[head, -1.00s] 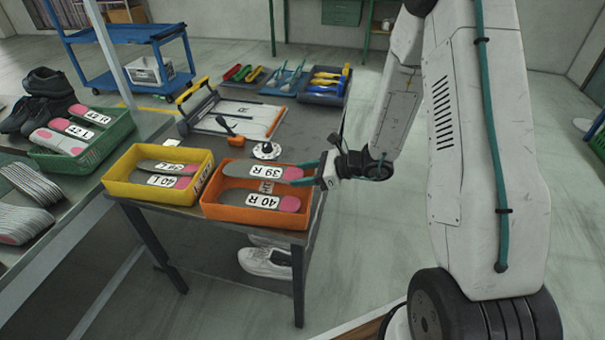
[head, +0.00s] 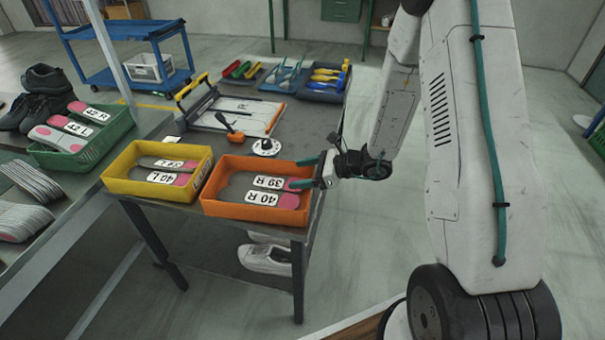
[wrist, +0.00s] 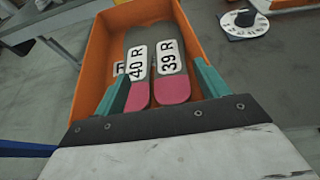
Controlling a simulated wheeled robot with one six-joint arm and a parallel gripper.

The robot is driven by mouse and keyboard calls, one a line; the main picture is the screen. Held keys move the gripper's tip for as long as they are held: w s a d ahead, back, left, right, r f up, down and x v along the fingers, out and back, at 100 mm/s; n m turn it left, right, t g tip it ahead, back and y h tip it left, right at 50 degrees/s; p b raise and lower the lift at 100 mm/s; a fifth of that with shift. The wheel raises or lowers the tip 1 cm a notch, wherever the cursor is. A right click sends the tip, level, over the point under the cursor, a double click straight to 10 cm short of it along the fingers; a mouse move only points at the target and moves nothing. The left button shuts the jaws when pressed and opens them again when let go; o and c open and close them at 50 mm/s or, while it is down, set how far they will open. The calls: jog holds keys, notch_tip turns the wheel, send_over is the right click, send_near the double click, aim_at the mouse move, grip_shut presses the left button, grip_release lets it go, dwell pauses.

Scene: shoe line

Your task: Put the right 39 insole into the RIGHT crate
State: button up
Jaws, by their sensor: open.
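The right 39 insole, labelled "39 R" (head: 268,182), is grey with a pink heel and lies in the orange crate (head: 252,211). A "40 R" insole (head: 268,199) lies beside it in the same crate. In the wrist view, the 39 R insole (wrist: 172,88) is on the right and the 40 R insole (wrist: 138,94) on the left, with another label partly hidden. My gripper (head: 308,172) is open at the crate's right end. In the wrist view, my gripper's fingers (wrist: 160,88) stand apart on either side of the pink ends, holding nothing.
A yellow crate (head: 124,186) with insoles stands left of the orange one. A green crate (head: 103,147) is on the left table.

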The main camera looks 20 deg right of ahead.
jog(key=r+v, duration=0.1)
jog(key=v, duration=1.1)
jog(key=s+a+r+n+g+h, duration=0.3)
jog(key=s+a+r+n+g, duration=0.5)
jog(key=s+a+r+n, duration=0.5)
jog(key=s+d+r+n+t+h, duration=0.1)
jog(key=s+d+r+n+h, duration=0.2)
jog(key=s+n, duration=0.3)
jog(key=s+d+r+n+t+h, duration=0.1)
jog(key=s+d+r+n+h, duration=0.2)
jog(key=s+r+n+h, duration=0.2)
jog(key=shift+s+n, duration=0.4)
jog(key=shift+s, duration=0.25)
jog(key=shift+r, duration=0.1)
